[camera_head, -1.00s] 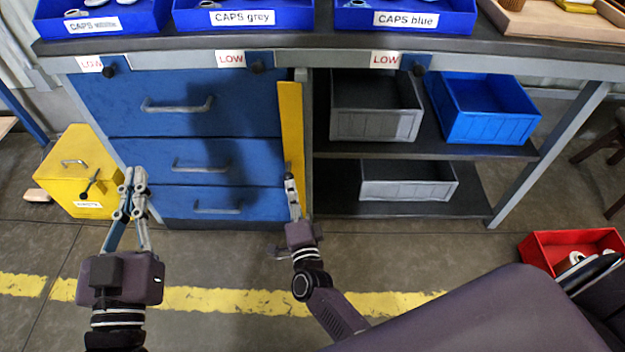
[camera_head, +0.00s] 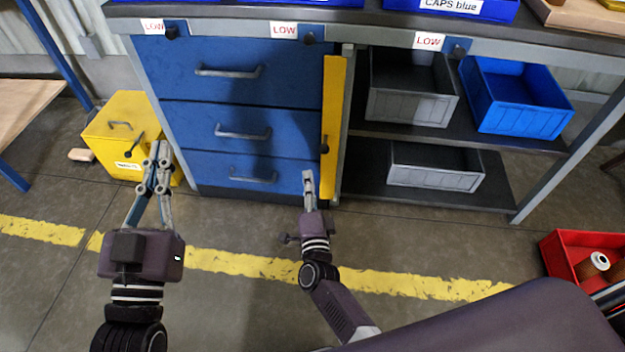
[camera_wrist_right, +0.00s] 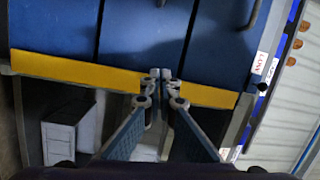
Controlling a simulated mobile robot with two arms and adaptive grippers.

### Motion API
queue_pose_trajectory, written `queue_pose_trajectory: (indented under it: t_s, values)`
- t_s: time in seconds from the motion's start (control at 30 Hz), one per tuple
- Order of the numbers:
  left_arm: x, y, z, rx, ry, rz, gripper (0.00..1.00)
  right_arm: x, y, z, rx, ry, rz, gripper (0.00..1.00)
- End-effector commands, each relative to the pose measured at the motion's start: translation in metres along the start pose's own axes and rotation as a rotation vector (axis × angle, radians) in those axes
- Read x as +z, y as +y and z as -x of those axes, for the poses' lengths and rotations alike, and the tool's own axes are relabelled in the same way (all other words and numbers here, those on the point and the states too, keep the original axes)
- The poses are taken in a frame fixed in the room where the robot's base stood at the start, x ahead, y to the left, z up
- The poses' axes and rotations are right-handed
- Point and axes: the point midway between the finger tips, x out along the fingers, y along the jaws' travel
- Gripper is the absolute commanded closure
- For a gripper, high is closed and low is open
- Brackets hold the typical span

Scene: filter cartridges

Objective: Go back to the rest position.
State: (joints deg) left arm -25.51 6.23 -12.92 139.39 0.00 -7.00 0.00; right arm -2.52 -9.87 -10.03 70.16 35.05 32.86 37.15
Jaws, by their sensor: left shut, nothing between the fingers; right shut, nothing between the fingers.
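My left gripper (camera_head: 160,160) is shut and empty in the head view, held over the floor in front of the yellow box. My right gripper (camera_head: 308,178) is shut and empty, in front of the lower right part of the blue drawer cabinet (camera_head: 236,138). In the right wrist view my right gripper (camera_wrist_right: 160,76) has its fingertips together, with the yellow strip (camera_wrist_right: 75,72) and blue drawers behind them. Nothing is held in either gripper.
A workbench (camera_head: 290,25) stands ahead, with grey bins (camera_head: 412,105) and a blue bin (camera_head: 520,115) on its shelves. A yellow box (camera_head: 112,125) stands at left. A red crate (camera_head: 560,262) holding a white part is at right. Floor between is clear.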

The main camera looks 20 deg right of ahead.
Motion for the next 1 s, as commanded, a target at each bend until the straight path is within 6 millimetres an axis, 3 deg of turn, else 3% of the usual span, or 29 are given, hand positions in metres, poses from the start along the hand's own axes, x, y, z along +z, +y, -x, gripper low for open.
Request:
queue_pose_trajectory:
  t_s: [0.67, 0.83, 1.0]
  values:
    - [-0.007, 0.001, 0.0, 0.001, 0.029, 0.002, 1.0, 0.001, -0.002, -0.001, -0.005, -0.002, 0.009, 1.0]
    - [-0.007, 0.001, 0.0, 0.001, 0.029, 0.001, 1.0, -0.007, -0.036, 0.0, -0.071, -0.041, 0.128, 1.0]
    - [-0.006, 0.001, 0.0, 0.001, 0.028, 0.001, 1.0, -0.019, -0.105, 0.013, -0.194, -0.105, 0.389, 1.0]
